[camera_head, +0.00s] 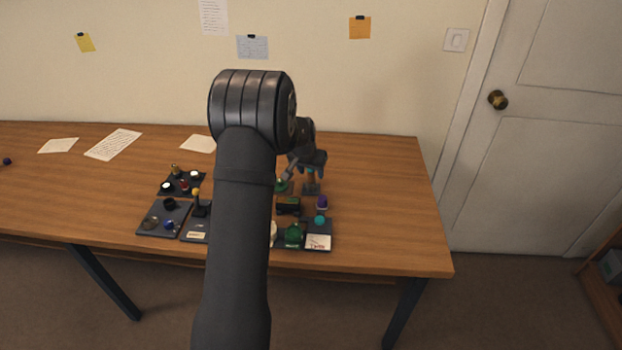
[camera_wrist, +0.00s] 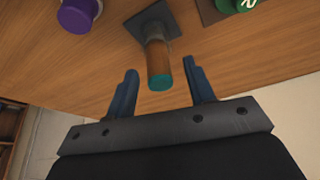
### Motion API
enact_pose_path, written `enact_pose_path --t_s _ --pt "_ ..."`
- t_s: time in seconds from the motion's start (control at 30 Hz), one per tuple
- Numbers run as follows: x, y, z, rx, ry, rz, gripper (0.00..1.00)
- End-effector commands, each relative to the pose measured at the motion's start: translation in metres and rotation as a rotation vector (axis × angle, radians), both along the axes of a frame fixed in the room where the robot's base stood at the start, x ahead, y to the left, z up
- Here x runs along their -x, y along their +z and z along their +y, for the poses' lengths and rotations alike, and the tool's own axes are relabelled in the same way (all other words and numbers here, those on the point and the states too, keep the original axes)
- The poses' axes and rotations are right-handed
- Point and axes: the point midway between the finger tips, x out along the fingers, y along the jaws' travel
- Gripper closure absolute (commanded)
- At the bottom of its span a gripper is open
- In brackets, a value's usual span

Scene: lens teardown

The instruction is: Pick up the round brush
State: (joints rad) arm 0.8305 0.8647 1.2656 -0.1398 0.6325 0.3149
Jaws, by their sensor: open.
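What looks like the round brush (camera_wrist: 158,62) stands upright in a dark square base in the wrist view. It has a brown wooden handle with a teal end facing the camera. In the head view it shows small, below my gripper (camera_head: 308,163), with its brown handle (camera_head: 311,176) visible. In the wrist view my gripper (camera_wrist: 160,75) is open, one blue-grey finger on each side of the handle's teal end, with gaps on both sides. Nothing is held. The bristles are not visible.
A purple cylinder (camera_wrist: 76,14) stands to the left in the wrist view, and a green round part (camera_wrist: 236,4) to the upper right. Several dark trays (camera_head: 160,228) of small parts lie near the table's front edge. The table's right side (camera_head: 385,190) is clear.

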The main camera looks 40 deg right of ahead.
Motion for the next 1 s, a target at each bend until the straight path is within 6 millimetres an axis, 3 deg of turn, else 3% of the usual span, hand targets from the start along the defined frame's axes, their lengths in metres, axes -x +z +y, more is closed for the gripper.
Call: enact_pose_path --t_s 0.33,0.6,1.0 --pt "-0.0017 -0.008 -0.0033 0.001 0.0 0.0 0.51" --pt "-0.0016 -0.0078 -0.0032 0.001 0.001 0.0 1.0" --pt "-0.0018 -0.0001 -0.0033 0.002 0.001 -0.001 1.0"
